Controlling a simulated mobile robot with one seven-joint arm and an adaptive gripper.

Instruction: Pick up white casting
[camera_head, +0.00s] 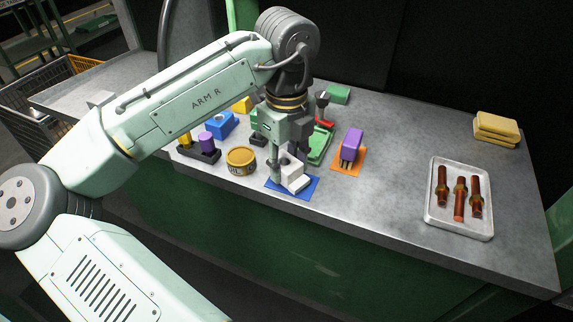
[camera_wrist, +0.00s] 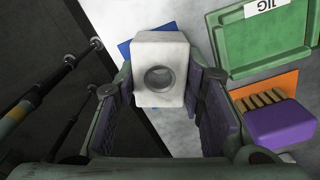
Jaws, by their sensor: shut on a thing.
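The white casting (camera_head: 293,176) is a pale block with a step in its shape, at the blue mat (camera_head: 304,189) near the front edge of the bench. In the wrist view the casting (camera_wrist: 160,52) shows a round hole in its face and sits between my two fingers. My gripper (camera_head: 285,172) points down and is shut on the casting. The blue mat shows only in part behind the casting in the wrist view (camera_wrist: 125,48). I cannot tell whether the casting touches the mat.
A round yellow tin (camera_head: 241,161) stands just left of my gripper. A purple brush (camera_head: 351,145) on an orange mat (camera_head: 347,160) and a green case (camera_head: 320,146) are close on the right. A tray (camera_head: 459,225) with several brown parts lies further right, with clear bench between.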

